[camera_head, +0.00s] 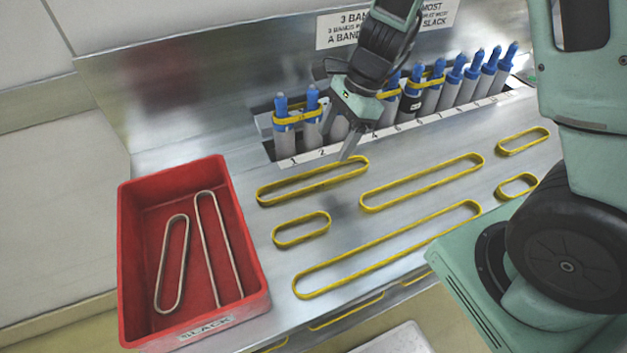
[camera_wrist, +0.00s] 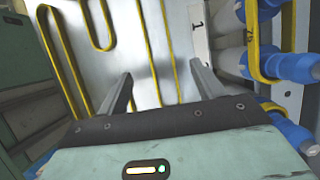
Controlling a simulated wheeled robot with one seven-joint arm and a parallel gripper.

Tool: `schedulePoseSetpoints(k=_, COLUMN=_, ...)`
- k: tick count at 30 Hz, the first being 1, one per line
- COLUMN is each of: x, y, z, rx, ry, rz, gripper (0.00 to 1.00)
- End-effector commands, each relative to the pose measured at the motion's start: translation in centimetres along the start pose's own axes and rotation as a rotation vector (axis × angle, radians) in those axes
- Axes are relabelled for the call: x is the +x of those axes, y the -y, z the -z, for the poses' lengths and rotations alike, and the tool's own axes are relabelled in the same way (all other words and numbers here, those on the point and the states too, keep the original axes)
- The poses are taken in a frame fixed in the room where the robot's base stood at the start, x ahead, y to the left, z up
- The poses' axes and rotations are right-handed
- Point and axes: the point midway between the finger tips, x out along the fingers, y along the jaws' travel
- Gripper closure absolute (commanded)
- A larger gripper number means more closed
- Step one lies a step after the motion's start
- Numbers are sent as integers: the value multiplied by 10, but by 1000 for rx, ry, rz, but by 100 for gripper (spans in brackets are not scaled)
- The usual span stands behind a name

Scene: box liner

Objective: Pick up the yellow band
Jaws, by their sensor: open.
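Several yellow bands lie flat on the metal bench, so I cannot tell which one is meant. The back-left yellow band (camera_head: 262,197) is a long loop just below my gripper (camera_head: 343,150). Other bands are a short loop (camera_head: 276,238), a long front loop (camera_head: 385,248), a middle loop (camera_head: 420,190) and two small loops at the right. In the wrist view my gripper (camera_wrist: 160,88) is open, with nothing held. The strands of one yellow band (camera_wrist: 172,50) run between its fingers; I cannot tell how far below they lie.
A row of grey, blue-topped pegs (camera_head: 283,137) stands behind the bands, some with yellow bands around them. A red SLACK bin (camera_head: 255,306) at the left holds two pale bands. A sign (camera_head: 345,27) is on the back panel. More bands (camera_head: 346,310) show below the bench's front edge.

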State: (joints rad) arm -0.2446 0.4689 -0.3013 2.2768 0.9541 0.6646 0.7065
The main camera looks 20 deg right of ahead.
Motion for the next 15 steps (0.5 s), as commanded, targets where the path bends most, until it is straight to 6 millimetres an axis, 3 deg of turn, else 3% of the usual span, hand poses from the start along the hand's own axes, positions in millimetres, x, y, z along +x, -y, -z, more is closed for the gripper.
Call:
schedulePoseSetpoints(k=3, x=24, y=-1, z=1, rx=0, ry=-1, rz=-5, gripper=33)
schedulePoseSetpoints(k=11, x=43, y=-1, z=-1, rx=-2, ry=0, rz=-1, gripper=33)
schedulePoseSetpoints(k=15, x=62, y=-2, z=-2, rx=-2, ry=-1, rz=-4, gripper=33)
